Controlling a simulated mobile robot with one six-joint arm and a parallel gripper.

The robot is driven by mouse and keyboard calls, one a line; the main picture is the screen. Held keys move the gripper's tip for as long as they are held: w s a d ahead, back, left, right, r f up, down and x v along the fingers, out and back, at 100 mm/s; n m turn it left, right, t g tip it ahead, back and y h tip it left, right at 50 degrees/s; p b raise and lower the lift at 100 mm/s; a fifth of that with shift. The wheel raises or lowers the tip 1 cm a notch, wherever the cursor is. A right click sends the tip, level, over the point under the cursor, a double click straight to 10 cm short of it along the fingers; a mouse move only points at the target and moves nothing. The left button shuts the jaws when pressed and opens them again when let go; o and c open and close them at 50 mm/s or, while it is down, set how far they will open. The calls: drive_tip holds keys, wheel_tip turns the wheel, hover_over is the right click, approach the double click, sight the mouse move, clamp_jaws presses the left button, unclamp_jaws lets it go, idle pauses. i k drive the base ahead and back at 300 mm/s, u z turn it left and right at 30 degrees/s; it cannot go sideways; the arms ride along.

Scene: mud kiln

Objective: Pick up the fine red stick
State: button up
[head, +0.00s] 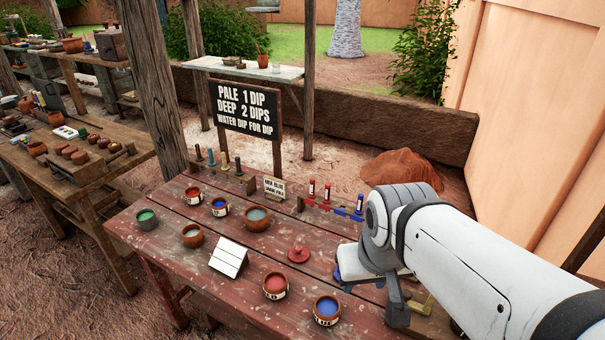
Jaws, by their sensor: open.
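Two upright red sticks with pale labels, one (311,188) to the left of the other (327,193), stand in a low rack at the back of the red-brown table (178,232). Which is the fine one is too small to tell. A similar blue stick (359,206) stands to their right. My gripper (394,304) is open over the right part of the table, nearer to me than the sticks and apart from them. My arm partly hides it and the table behind it.
Pots of red (275,286), blue (327,310), green (147,219) and grey (257,219) stand on the table. A white tented card (229,257) and a red lid-like disc (298,254) lie among them. A small sign (274,189) stands left of the red sticks.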

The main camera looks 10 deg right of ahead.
sight(312, 195)
drive_tip(key=z, duration=3.1)
drive_tip(key=k, duration=1.75)
drive_tip(key=u, duration=2.4)
drive_tip(key=i, duration=1)
drive_tip(key=z, duration=0.05)
